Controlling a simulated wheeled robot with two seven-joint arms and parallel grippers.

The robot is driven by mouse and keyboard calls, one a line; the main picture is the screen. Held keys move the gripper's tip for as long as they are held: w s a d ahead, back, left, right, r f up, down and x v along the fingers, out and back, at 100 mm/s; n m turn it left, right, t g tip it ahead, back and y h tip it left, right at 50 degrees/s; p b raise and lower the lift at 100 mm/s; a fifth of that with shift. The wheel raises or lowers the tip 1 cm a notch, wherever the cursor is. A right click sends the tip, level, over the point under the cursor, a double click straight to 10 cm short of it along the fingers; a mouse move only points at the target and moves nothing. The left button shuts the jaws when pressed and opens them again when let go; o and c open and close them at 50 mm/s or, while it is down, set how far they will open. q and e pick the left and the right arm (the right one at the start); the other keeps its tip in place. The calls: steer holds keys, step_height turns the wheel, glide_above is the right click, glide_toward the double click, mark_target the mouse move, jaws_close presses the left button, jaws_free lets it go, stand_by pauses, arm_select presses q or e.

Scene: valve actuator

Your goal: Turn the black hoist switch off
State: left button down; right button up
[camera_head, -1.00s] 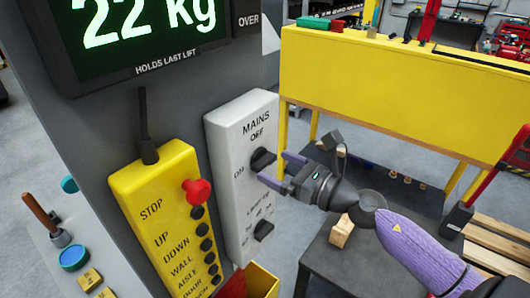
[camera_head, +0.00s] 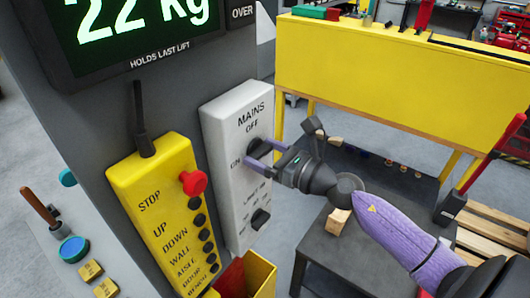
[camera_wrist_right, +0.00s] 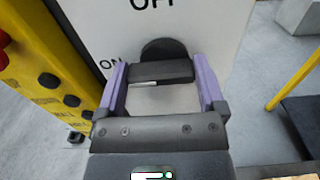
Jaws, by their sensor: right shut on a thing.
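A black rotary switch (camera_head: 260,146) sits on the white panel under the words MAINS and OFF, with ON to its left. In the right wrist view the switch (camera_wrist_right: 163,69) has a bar handle lying nearly level, with a white line at its left end, toward ON. My right gripper (camera_head: 265,152) is at the panel, its purple fingers at the two ends of the bar. It also shows in the right wrist view (camera_wrist_right: 161,78), shut on the switch handle. My left gripper is not in view.
A second black switch (camera_head: 260,219) is lower on the white panel (camera_head: 222,180). A yellow pendant (camera_head: 150,205) with a red STOP button (camera_head: 193,183) hangs to the left. A display (camera_head: 130,35) reads 22 kg. A yellow bench (camera_head: 380,85) stands behind.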

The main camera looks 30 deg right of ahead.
steer(key=m+p, duration=0.1)
steer(key=m, duration=0.2)
steer(key=shift+r, duration=0.2)
steer(key=m+p, duration=0.3)
steer(key=m, duration=0.2)
steer(key=shift+w+d, duration=0.1)
steer(key=shift+d, duration=0.05)
steer(key=m+p, duration=0.2)
steer(key=m, duration=0.3)
steer(key=shift+d+m, duration=0.1)
steer(key=shift+m, duration=0.3)
steer(key=shift+w+d+m+p, duration=0.1)
steer(key=shift+m+p, duration=0.65)
steer(key=shift+m, duration=1.05)
steer(key=shift+f, duration=0.1)
steer(key=o, duration=1)
steer(key=shift+c, duration=0.2)
